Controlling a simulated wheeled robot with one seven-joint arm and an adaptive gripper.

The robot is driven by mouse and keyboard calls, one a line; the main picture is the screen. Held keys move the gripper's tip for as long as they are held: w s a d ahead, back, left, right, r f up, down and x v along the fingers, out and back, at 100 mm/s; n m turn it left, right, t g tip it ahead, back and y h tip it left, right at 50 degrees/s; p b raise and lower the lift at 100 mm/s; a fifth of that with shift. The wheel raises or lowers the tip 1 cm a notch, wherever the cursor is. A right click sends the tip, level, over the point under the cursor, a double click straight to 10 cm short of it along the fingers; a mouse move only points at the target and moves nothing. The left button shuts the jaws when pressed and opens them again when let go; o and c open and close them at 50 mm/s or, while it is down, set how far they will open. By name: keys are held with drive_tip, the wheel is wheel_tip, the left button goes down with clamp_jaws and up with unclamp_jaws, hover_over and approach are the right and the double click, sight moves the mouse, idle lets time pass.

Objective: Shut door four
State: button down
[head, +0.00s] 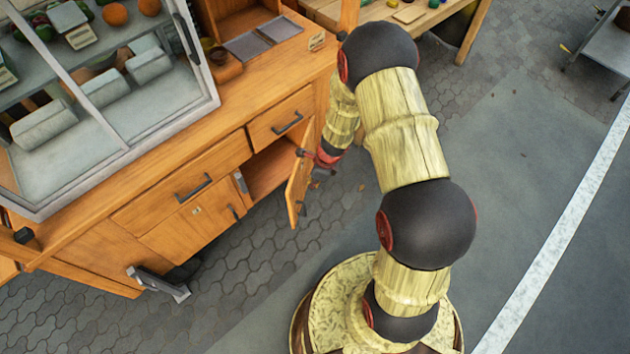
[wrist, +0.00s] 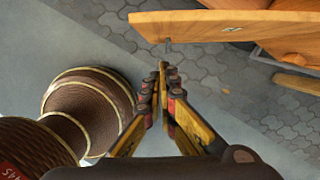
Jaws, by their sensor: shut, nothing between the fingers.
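A wooden cabinet door (head: 298,187) stands swung open at the right end of the counter's front, with a dark handle on it. Its number cannot be read, so I cannot tell for sure that it is door four. Behind it the compartment (head: 268,168) is open and looks empty. My gripper (head: 308,155) is at the door's upper part, partly hidden by my arm. In the wrist view my gripper (wrist: 165,70) is shut and empty, its tips just short of a wooden panel (wrist: 190,27) with a small dark mark. Contact cannot be told.
A closed door (head: 190,228) and drawers (head: 280,122) with dark handles are beside the opening. A glass display case (head: 110,100) stands on the counter. A grey metal piece (head: 160,284) juts out low at the left. The paved floor (head: 335,205) right of the door is free.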

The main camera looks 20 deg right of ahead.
drive_tip(key=w+a+f, duration=0.1)
drive_tip(key=a, duration=0.1)
drive_tip(key=w+a+f+b, duration=0.1)
drive_tip(key=w, duration=0.1)
drive_tip(key=shift+a+f, duration=0.15)
drive_tip(key=shift+a, duration=0.2)
